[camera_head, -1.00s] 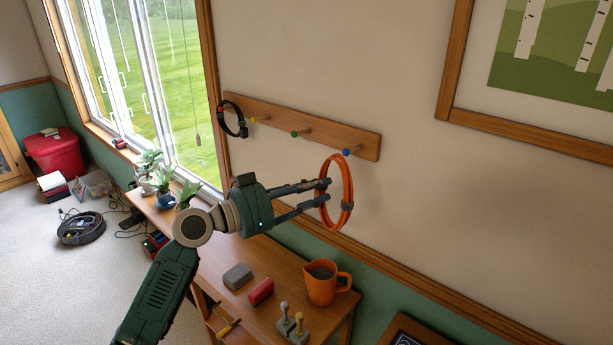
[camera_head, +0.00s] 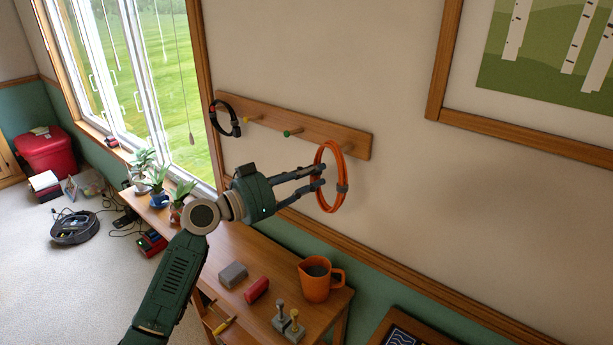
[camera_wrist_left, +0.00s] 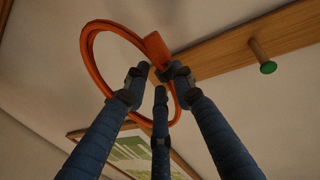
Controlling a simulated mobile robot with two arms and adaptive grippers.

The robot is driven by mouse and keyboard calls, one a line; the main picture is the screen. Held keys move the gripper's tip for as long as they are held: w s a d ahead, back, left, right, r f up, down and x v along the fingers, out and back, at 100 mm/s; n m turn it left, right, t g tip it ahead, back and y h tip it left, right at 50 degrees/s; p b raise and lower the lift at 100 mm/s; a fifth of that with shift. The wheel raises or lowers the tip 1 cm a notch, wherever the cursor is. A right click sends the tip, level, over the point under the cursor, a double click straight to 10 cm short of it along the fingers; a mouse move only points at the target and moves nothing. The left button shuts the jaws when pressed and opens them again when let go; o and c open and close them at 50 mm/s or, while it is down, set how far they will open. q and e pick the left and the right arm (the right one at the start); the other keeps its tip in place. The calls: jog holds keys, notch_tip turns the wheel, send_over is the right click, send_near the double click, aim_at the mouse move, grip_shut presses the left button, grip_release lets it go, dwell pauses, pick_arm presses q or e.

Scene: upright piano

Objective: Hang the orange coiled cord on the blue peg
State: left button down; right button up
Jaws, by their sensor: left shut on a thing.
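The orange coiled cord (camera_head: 344,193) hangs as an upright loop in front of the wooden peg rail (camera_head: 356,141). My left gripper (camera_head: 322,174) is shut on the loop's left side in the head view. In the left wrist view the loop (camera_wrist_left: 87,52) passes by the fingertips (camera_wrist_left: 158,77), close to the rail. The blue peg's tip is hidden behind the top of the cord. Only a bit of its wooden stem (camera_head: 347,148) shows at the loop's upper right. I cannot tell whether the loop is around the peg. My right gripper is out of view.
A black coil (camera_head: 224,118) hangs at the rail's left end. Below, the wooden table (camera_head: 262,300) holds an orange mug (camera_head: 315,283), a grey block (camera_head: 233,274) and a red object (camera_head: 256,290).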

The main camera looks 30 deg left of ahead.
pick_arm(q)
jog(key=shift+w+d, duration=0.15)
jog(key=shift+w, duration=0.9)
jog(key=w, duration=0.1)
jog(key=w+b, duration=0.1)
jog(key=w, duration=0.1)
jog(key=w+f, duration=0.1)
jog(key=shift+w+d+f, duration=0.1)
jog(key=shift+w+d, duration=0.15)
jog(key=shift+d, duration=0.05)
dwell(0.3)
jog(key=c, duration=1.4)
grip_release()
jog(key=shift+o, duration=0.2)
jog(key=shift+f, duration=0.1)
jog(key=shift+s, duration=0.1)
